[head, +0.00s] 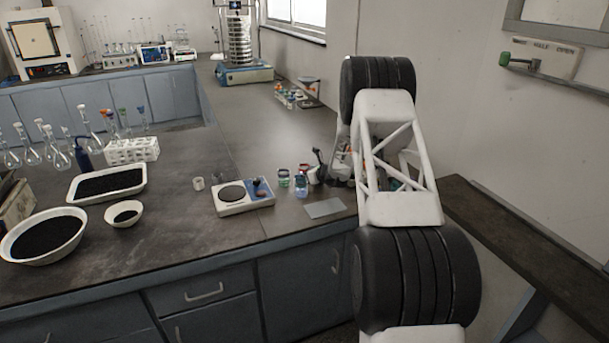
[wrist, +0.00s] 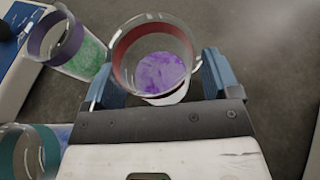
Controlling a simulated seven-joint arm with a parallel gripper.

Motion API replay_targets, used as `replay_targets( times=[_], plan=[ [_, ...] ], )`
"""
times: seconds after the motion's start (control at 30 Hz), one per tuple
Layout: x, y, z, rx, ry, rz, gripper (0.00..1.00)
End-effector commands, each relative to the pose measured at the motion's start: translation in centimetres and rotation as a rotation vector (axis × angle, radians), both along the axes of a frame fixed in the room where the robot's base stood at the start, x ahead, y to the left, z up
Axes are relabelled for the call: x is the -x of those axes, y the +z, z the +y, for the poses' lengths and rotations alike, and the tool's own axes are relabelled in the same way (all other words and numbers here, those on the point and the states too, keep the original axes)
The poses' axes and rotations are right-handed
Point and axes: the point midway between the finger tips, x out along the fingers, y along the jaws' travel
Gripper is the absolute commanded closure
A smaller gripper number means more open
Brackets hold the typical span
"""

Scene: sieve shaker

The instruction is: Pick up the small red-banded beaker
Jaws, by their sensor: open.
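In the wrist view, the glass beaker with a red band (wrist: 152,48) holds something purple and white. It stands between the two blue fingers of my gripper (wrist: 158,76), one finger on its left and one on its right. The gripper is open; whether either finger touches the glass I cannot tell. In the head view, my arm hides most of the gripper, and I cannot surely pick out the red-banded beaker among the small vessels there.
A purple-banded beaker with green contents (wrist: 78,48) stands close on the left, and a teal-banded beaker (wrist: 25,150) at lower left. A balance (head: 243,196) and a flat grey plate (head: 324,208) lie nearby. The wall is close on the right.

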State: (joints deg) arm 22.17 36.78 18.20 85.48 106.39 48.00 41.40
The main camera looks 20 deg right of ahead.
Motion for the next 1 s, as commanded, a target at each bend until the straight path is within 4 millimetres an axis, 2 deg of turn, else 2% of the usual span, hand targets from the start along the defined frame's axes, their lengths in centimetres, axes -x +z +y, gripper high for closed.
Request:
replay_targets(
  times=[0.1, 0.13, 0.47, 1.0],
  plan=[
    [0.00, 0.00, 0.00, 0.000, 0.000, 0.000, 0.18],
    [0.00, 0.00, 0.00, 0.000, 0.000, 0.000, 0.21],
    [0.00, 0.00, 0.01, 0.000, 0.000, 0.000, 0.71],
    [-0.01, 0.18, 0.00, 0.000, 0.000, 0.000, 0.72]
  ],
)
